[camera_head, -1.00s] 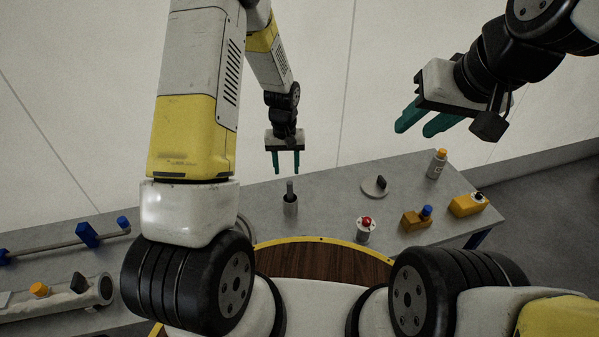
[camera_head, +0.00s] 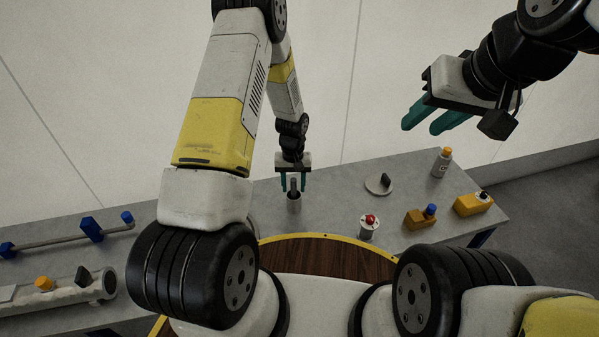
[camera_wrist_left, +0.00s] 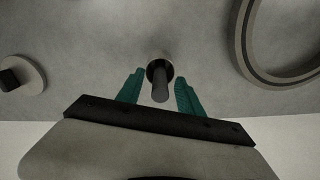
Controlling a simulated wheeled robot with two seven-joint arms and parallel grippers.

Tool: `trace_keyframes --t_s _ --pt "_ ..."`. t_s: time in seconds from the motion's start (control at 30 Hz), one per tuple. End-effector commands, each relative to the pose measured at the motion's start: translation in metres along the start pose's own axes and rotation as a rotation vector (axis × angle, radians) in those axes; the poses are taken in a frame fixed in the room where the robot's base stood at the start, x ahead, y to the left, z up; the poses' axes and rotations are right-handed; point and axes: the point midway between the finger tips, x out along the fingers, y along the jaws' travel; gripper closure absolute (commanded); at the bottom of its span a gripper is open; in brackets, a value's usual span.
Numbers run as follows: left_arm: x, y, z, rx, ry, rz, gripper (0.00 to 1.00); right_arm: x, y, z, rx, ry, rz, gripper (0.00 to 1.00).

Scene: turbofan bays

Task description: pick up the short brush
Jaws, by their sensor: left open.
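The short brush (camera_head: 293,186) shows as a dark grey upright handle standing in a small grey metal cup (camera_head: 294,204) on the table. In the left wrist view the brush handle (camera_wrist_left: 160,88) points toward the camera, with the dark mouth of the cup (camera_wrist_left: 153,68) around its base. My left gripper (camera_head: 293,187) is open, with its teal fingers pointing down on either side of the handle. In the left wrist view there is a gap between each finger and the handle. My right gripper (camera_head: 427,121) is open and empty, raised above the table at the right.
A round grey disc with a dark knob (camera_head: 379,184), a red-topped canister (camera_head: 368,226), yellow blocks (camera_head: 420,219) and an orange-capped bottle (camera_head: 440,163) stand to the right. A rail with blue blocks (camera_head: 92,229) lies at the left. A large ring (camera_wrist_left: 247,50) shows in the left wrist view.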

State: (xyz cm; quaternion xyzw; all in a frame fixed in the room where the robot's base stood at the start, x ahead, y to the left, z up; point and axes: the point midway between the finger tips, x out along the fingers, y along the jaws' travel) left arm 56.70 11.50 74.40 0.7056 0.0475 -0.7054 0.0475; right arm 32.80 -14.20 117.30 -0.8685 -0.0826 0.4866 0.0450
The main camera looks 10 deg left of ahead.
Motion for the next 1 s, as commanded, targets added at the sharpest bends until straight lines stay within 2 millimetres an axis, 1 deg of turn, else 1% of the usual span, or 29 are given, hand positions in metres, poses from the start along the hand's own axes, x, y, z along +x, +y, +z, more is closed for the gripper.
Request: trace_keyframes --t_s 0.07,0.2,0.27,0.3,0.57,0.67,0.77,1.0 --pt "0.0 0.0 0.0 0.0 0.0 0.0 0.58 0.0 0.0 0.0 0.0 0.0 0.0 0.64" --pt "0.0 0.0 0.0 0.0 0.0 0.0 0.86 0.0 0.0 0.0 0.0 0.0 0.0 0.64" --pt "0.0 0.0 0.0 0.0 0.0 0.0 0.97 0.0 0.0 0.0 0.0 0.0 0.0 0.64" --pt "0.0 0.0 0.0 0.0 0.0 0.0 1.0 0.0 0.0 0.0 0.0 0.0 0.0 0.64" --pt "-0.001 0.0 0.0 0.0 0.0 0.0 1.0 0.0 0.0 0.0 0.0 0.0 0.0 0.64" --pt "-0.004 0.0 0.0 0.0 0.001 0.0 1.0 0.0 0.0 0.0 0.0 0.0 0.0 0.64" --pt "-0.017 0.0 -0.001 0.0 0.004 0.001 1.0 0.0 0.0 0.0 0.0 0.0 0.0 0.64" --pt "-0.066 0.001 -0.001 0.0 0.004 0.001 1.0 0.0 0.0 0.0 0.0 0.0 0.0 0.64"
